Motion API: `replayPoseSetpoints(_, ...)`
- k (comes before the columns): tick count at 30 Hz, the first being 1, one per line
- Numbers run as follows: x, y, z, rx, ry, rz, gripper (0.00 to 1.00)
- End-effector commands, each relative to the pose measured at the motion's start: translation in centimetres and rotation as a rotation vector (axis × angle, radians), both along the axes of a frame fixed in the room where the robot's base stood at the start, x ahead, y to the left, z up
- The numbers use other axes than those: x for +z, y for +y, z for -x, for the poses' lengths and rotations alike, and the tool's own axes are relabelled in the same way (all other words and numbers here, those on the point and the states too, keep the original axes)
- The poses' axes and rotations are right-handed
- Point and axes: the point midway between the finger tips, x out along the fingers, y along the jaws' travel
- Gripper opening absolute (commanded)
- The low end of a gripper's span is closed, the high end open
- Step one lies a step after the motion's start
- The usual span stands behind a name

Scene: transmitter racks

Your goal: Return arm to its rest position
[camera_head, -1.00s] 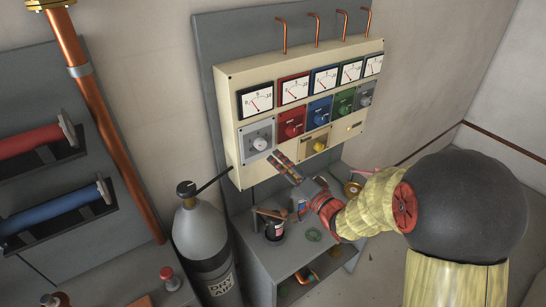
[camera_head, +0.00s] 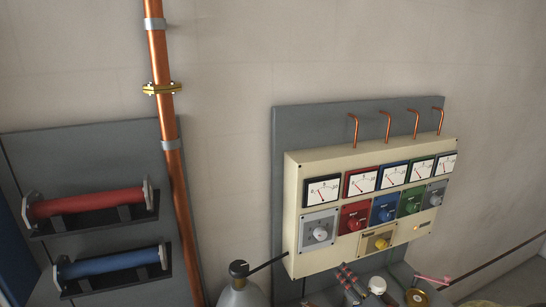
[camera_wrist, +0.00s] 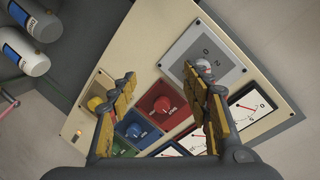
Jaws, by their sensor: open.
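My gripper (camera_head: 350,277) shows at the bottom of the head view, just below the lower edge of the cream control panel (camera_head: 293,215). Most of my arm is out of that view. In the wrist view my gripper (camera_wrist: 164,80) has its two yellow-and-dark fingers spread wide apart, with nothing between them. Beyond the fingers is the panel, with a red knob (camera_wrist: 162,106), a blue knob (camera_wrist: 134,130), a yellow knob (camera_wrist: 95,103) and a grey dial plate (camera_wrist: 212,45).
A gas cylinder (camera_head: 242,293) with a black valve stands left of the panel. A copper pipe (camera_head: 166,110) runs down the wall. Copper stubs (camera_head: 387,126) rise above the panel. Two white cylinders (camera_wrist: 27,42) show in the wrist view. The wall between pipe and panel is bare.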

Motion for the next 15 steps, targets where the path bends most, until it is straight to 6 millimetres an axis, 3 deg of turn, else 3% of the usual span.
replayPoseSetpoints(1, -2.2, -1.1, 0.5, -0.029, 0.069, 0.070, 0.48)
replayPoseSetpoints(3, -4.9, -3.0, 1.5, -0.068, 0.175, 0.181, 0.48)
replayPoseSetpoints(6, -7.3, -5.7, 3.6, -0.109, 0.323, 0.328, 0.48)
replayPoseSetpoints(10, -9.2, -8.0, 7.0, -0.124, 0.510, 0.487, 0.48)
replayPoseSetpoints(15, -9.9, -8.6, 12.6, -0.080, 0.736, 0.631, 0.48)
